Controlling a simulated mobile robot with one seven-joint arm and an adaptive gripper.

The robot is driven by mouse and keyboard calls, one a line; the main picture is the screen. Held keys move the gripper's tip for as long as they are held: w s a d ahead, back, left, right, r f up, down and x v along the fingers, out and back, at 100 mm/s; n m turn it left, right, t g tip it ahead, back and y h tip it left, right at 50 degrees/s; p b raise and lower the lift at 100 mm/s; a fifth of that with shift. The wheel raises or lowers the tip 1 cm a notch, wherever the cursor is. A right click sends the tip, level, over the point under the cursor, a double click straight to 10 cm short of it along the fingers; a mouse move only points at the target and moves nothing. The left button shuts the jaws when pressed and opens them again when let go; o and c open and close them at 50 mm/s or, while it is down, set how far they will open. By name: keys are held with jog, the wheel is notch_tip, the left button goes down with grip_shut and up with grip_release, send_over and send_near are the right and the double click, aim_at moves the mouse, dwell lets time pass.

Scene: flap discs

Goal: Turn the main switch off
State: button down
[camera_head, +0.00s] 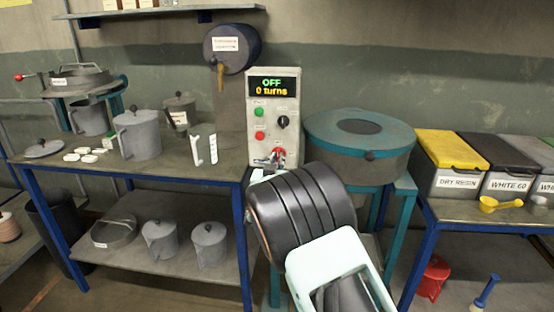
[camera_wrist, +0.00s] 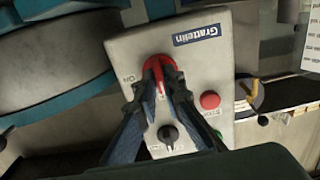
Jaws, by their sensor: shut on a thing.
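The main switch (camera_head: 279,154) is a red rotary handle low on the front of a pale control box (camera_head: 287,84). In the wrist view the switch (camera_wrist: 159,70) shows close up, with an "ON" mark beside it. My gripper (camera_wrist: 161,90) is shut on the red handle, one dark finger on each side. In the head view my gripper (camera_head: 270,162) is at the switch, partly hidden by my own wrist. The display (camera_head: 272,86) at the top of the box reads "OFF" and "0 turns".
Green (camera_head: 258,112) and red (camera_head: 260,135) buttons and a black knob (camera_head: 283,122) sit above the switch. A round teal-rimmed machine (camera_head: 318,130) stands right of the box. A bench (camera_head: 222,165) with grey jugs (camera_head: 138,135) is at left; lidded bins (camera_head: 455,180) are at right.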

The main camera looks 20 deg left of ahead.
dwell(0.3)
jog(key=c, duration=2)
grip_release()
jog(key=shift+c, duration=0.2)
jog(key=v, duration=1.2)
